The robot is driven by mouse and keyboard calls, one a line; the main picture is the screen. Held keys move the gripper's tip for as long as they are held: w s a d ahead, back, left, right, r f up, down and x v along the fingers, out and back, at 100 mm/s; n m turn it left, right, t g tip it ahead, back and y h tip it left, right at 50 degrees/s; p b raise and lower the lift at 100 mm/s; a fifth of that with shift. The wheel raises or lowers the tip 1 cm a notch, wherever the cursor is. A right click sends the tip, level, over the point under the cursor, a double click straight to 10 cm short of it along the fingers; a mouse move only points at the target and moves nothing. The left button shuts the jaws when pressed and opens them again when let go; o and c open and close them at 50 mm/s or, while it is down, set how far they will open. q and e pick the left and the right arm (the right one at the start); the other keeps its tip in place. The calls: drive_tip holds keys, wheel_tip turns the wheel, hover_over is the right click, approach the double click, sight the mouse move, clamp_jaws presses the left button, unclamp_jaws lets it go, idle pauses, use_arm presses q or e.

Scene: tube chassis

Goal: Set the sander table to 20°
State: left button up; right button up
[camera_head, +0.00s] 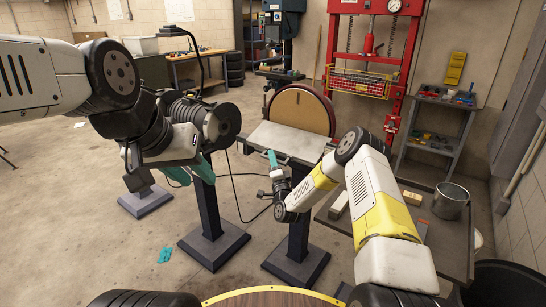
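The disc sander's large brown disc (302,110) stands upright on a dark pedestal. Its pale grey sander table (288,141) juts out in front of the disc. The table's angle is too small to read, and no scale is legible. My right gripper (272,160) is at the table's front left edge, with one teal finger showing; the other finger is hidden, and contact is unclear. My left gripper (190,174) hangs in front of the grinder pedestal, left of the sander, its two teal fingers apart with nothing seen between them.
A bench grinder (222,125) on a pedestal stands left of the sander, partly behind my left arm. A red press (370,50) is behind. A low table with a metal bucket (450,201) is at right. Floor at left is open.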

drive_tip(key=v, duration=0.7)
drive_tip(key=shift+s, duration=0.4)
drive_tip(key=shift+s+f, duration=0.1)
drive_tip(key=shift+f, duration=0.05)
